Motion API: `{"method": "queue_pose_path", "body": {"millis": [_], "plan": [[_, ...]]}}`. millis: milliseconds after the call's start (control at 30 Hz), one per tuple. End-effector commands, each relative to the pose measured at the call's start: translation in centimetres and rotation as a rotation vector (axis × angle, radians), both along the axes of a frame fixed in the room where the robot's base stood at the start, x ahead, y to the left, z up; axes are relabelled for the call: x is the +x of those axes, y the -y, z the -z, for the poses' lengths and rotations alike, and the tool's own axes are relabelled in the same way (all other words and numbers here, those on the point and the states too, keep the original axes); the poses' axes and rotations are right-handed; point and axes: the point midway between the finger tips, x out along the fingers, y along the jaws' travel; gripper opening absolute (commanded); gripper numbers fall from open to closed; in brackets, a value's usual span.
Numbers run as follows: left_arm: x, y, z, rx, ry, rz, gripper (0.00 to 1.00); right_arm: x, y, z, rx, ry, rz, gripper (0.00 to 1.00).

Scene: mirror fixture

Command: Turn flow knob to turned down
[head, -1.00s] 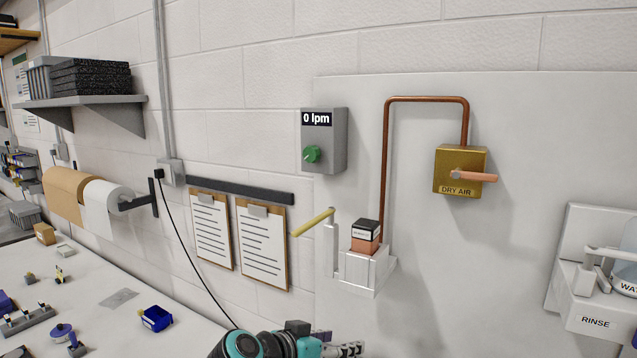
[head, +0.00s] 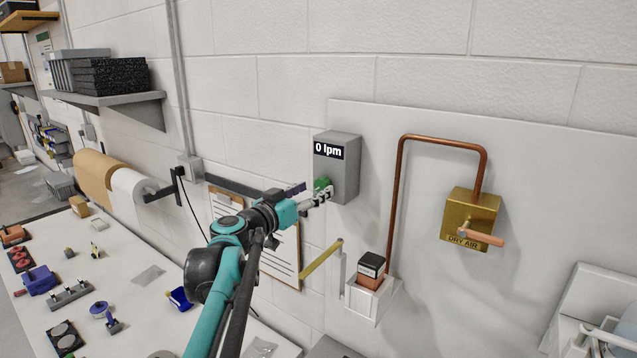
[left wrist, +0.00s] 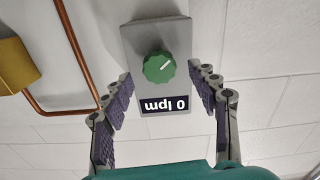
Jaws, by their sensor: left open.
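The green flow knob (head: 322,184) sits on the front of a grey wall box (head: 345,170) whose display reads "0 lpm". In the left wrist view the knob (left wrist: 159,67) shows whole, with a pale pointer mark, and the box appears upside down. My left gripper (head: 322,194) is at the knob in the head view, partly covering its lower side. In the left wrist view the open fingers (left wrist: 168,92) stand apart on either side of the box, with the knob between them and slightly beyond; no contact shows. My right gripper is not in view.
A copper pipe (head: 397,215) runs to a brass "DRY AIR" valve (head: 468,218) with an orange handle. Below the box are a yellow-handled lever (head: 320,264) and a small holder (head: 365,300). Clipboards hang behind my left arm; the bench lies at lower left.

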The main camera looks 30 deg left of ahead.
Motion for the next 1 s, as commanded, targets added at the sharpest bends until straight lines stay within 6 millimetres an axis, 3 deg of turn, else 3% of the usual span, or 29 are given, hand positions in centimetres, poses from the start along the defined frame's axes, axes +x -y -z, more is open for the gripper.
{"method": "queue_pose_path", "body": {"millis": [200,500,567,700,1000], "plan": [[2.4,0.3,-0.1,0.0,-0.001,0.001,0.6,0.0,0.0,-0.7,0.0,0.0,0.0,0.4],[2.7,0.2,0.0,0.0,-0.001,0.0,0.6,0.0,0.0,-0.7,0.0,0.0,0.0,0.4],[2.7,0.2,0.0,0.0,-0.001,0.0,0.46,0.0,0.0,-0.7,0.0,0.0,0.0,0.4],[2.7,0.2,0.0,0.0,-0.001,0.0,0.1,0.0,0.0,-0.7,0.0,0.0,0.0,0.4],[2.7,0.2,0.0,-0.019,-0.002,0.0,0.1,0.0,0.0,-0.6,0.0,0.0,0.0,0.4]]}}
